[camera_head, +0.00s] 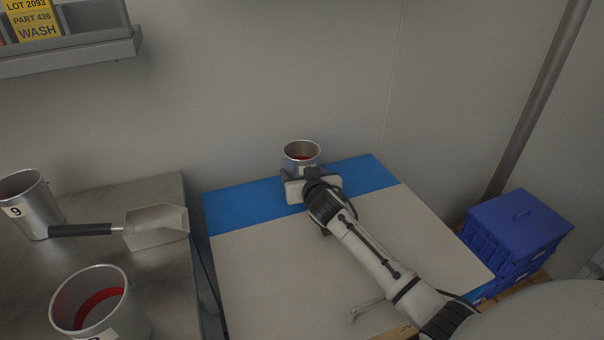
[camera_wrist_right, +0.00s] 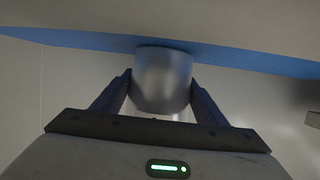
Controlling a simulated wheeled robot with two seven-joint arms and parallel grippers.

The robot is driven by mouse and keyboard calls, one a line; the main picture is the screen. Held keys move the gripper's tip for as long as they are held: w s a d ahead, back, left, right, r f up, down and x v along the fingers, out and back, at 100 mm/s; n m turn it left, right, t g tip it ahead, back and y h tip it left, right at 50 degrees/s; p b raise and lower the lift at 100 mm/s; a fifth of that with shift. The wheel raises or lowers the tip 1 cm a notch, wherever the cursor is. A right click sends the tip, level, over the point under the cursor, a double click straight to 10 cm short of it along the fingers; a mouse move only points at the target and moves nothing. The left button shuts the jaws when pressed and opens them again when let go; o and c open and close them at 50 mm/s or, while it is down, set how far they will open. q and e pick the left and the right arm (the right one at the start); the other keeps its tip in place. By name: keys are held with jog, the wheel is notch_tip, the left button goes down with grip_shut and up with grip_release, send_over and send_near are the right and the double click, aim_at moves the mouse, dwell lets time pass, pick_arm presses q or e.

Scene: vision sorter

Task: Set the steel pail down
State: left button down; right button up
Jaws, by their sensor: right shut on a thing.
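The steel pail (camera_head: 301,151) with red inside stands out at the far side of the work table, over its blue strip (camera_head: 247,207). My right gripper (camera_head: 302,173) is shut on this pail. In the right wrist view the pail's smooth metal side (camera_wrist_right: 162,75) sits between the two fingers, with its end against or just above the blue strip. I cannot tell whether the pail touches the table. The gripper hides its lower part in the head view. My left gripper is not in view.
A steel bench (camera_head: 160,264) at the left holds a pail marked 9 (camera_head: 38,210), a pail with a red band (camera_head: 100,305) and a black-handled scoop (camera_head: 155,226). Blue crates (camera_head: 515,228) stand at the right. The pale tabletop (camera_head: 262,265) left of my arm is clear.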

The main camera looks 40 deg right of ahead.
jog(key=shift+r, duration=0.2)
jog(key=shift+f, duration=0.15)
jog(key=o, duration=1.7)
jog(key=shift+f, duration=0.15)
jog(key=shift+r, duration=0.25)
jog(key=p+v, duration=0.1)
jog(key=v, duration=1)
jog(key=shift+f, duration=0.1)
jog(key=shift+s+a, duration=0.2)
jog(key=shift+s, duration=0.3)
